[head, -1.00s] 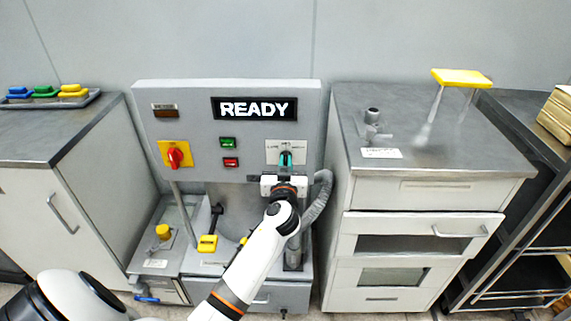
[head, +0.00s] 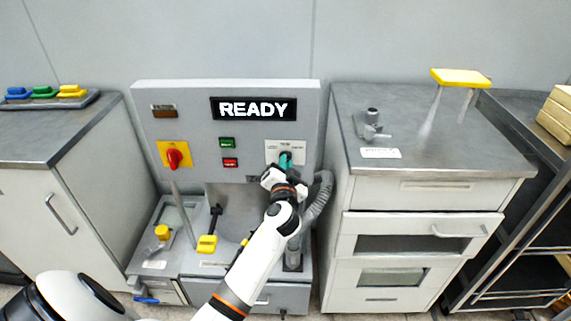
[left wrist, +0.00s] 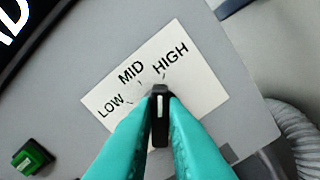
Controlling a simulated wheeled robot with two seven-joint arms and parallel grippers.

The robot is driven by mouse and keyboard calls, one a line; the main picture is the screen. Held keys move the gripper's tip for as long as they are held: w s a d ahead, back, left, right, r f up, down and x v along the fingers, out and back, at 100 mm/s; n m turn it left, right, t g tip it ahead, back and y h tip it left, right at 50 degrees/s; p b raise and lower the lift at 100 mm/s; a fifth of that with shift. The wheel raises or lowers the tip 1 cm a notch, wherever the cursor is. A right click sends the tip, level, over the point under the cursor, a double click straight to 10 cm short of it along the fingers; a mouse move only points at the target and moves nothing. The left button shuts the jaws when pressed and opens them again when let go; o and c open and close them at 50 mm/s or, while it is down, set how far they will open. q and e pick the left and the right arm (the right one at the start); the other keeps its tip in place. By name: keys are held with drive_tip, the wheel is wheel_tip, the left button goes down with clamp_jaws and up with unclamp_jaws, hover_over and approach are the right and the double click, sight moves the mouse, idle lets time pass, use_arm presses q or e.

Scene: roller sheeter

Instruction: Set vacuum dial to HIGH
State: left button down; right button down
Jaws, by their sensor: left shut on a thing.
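The vacuum dial is a black knob (left wrist: 160,98) with a white pointer line, on a white label plate (left wrist: 205,85) marked LOW, MID and HIGH. In the left wrist view the pointer line points nearly straight up, closest to the word HIGH. My left gripper (left wrist: 160,118) has its teal fingers shut on the knob, one on each side. In the head view this gripper (head: 285,161) is at the panel's right side and covers most of the knob. My right gripper is not in view.
The machine panel has a READY display (head: 254,109), a red rotary switch (head: 174,156) on yellow, a green button (head: 227,142) and a red button (head: 230,162). A grey corrugated hose (head: 322,195) runs close to the right of my gripper. A drawer cabinet (head: 430,190) stands further right.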

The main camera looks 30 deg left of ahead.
use_arm(q)
drive_tip(key=shift+m, duration=0.6)
drive_tip(key=c, duration=1.5)
unclamp_jaws()
drive_tip(key=shift+o, duration=0.2)
drive_tip(key=b+v, duration=0.2)
drive_tip(key=v, duration=1)
